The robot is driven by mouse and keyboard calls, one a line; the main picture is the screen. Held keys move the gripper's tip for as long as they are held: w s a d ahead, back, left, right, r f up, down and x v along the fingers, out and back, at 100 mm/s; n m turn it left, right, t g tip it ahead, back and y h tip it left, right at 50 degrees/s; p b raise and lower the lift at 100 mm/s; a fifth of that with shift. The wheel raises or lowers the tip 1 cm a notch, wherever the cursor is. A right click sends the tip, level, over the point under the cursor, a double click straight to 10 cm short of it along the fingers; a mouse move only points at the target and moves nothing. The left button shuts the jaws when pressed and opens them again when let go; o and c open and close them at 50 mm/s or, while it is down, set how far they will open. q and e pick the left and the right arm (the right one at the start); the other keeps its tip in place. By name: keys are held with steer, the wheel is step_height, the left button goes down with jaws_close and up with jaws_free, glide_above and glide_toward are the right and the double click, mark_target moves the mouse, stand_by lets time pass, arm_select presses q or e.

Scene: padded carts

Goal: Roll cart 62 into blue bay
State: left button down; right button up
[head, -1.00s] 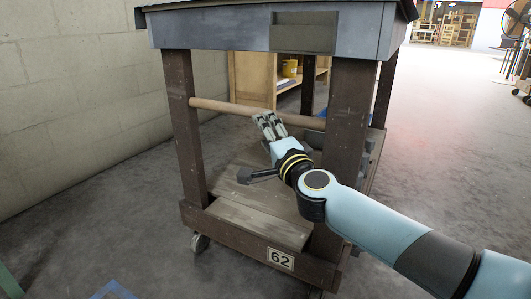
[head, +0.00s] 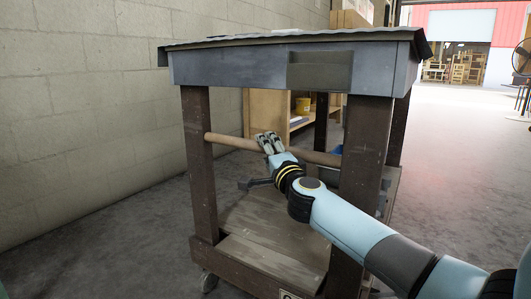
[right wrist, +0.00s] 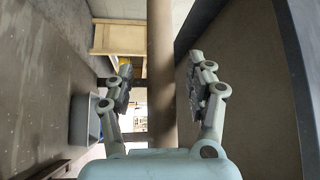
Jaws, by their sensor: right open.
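Cart 62 (head: 199,165) fills the middle of the head view. It has dark wooden posts, a grey padded top, a plank lower deck and casters; its number plate (head: 288,294) is cut off by the bottom edge. A round wooden bar (head: 232,141) runs between its posts. My right gripper (head: 269,143) is at the bar. In the right wrist view the bar (right wrist: 161,60) passes between the two spread fingers of the gripper (right wrist: 165,85), with gaps on both sides. My left gripper is not in view. No blue bay shows now.
A block wall (head: 85,120) runs along the left. A wooden shelf unit (head: 265,112) stands behind the cart. A grey bin (right wrist: 82,125) shows in the right wrist view. A fan (head: 522,58) stands far right. The floor right of the cart is open.

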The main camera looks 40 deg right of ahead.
steer(key=shift+x, duration=0.95)
jaws_close()
